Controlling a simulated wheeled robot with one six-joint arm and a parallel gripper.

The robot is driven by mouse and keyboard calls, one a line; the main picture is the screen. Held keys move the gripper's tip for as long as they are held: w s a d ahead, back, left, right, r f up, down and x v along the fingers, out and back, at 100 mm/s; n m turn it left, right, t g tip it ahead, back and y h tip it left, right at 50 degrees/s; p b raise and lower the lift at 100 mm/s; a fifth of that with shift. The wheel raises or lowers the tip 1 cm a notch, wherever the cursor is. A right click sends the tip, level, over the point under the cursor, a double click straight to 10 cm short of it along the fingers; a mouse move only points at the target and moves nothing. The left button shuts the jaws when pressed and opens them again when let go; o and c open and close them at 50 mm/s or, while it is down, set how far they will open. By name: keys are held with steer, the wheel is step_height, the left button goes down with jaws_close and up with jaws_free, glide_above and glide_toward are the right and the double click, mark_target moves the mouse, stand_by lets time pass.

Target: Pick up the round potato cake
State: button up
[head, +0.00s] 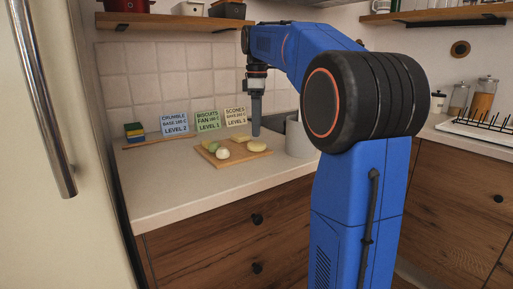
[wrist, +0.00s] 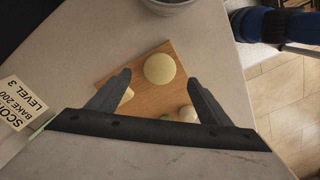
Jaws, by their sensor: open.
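A round, flat, pale yellow cake (head: 257,146), which looks like the potato cake, lies at the right of a wooden board (head: 232,161) on the counter. In the wrist view the cake (wrist: 159,68) shows whole near the top of the board (wrist: 150,98). My gripper (head: 256,134) points down above the board, close over the cake in the picture. In the wrist view my gripper (wrist: 160,78) is open and empty, its fingers spread to either side of the cake's lower edge. The fingers look above the board; the exact height is unclear.
A white ball (head: 223,154), a greenish piece (head: 214,146) and other yellowish pieces (head: 240,136) share the board. A grey-white pot (head: 299,138) stands right of it. Cards (head: 208,121) lean behind. The counter front (head: 180,192) is clear.

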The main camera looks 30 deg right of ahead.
mark_target(256, 143)
steer(key=shift+a+f, duration=0.1)
steer(key=shift+f, duration=2.9)
steer(key=c, duration=0.9)
